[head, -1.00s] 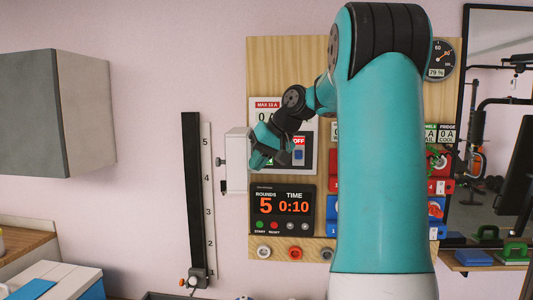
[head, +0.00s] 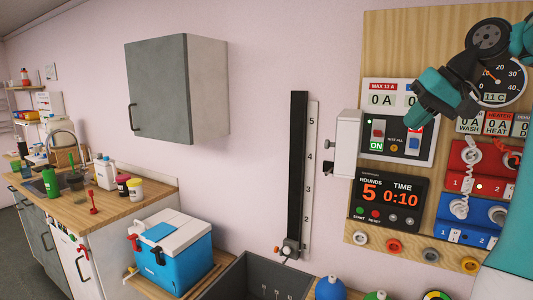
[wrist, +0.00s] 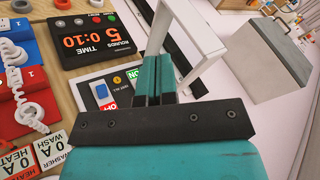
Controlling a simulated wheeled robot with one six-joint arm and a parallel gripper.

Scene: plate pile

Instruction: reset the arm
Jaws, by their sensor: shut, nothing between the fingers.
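My gripper (head: 418,118) is at the upper right of the head view, with teal fingers pointing down and left in front of the white switch panel (head: 431,150). In the wrist view the gripper (wrist: 157,60) is shut, its two teal fingers side by side with nothing between them. It covers part of the panel, including part of the label above the blue switch (head: 413,146). The red switch (head: 378,132) has a green ON label below it. Most of my arm is outside the head view.
The wooden board (head: 376,45) carries a timer (head: 389,199), a gauge (head: 497,83), and red (head: 480,170) and blue (head: 468,218) socket blocks. A white box (head: 347,143) projects beside the panel. A grey cabinet (head: 160,90) and blue cooler (head: 174,262) are further left.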

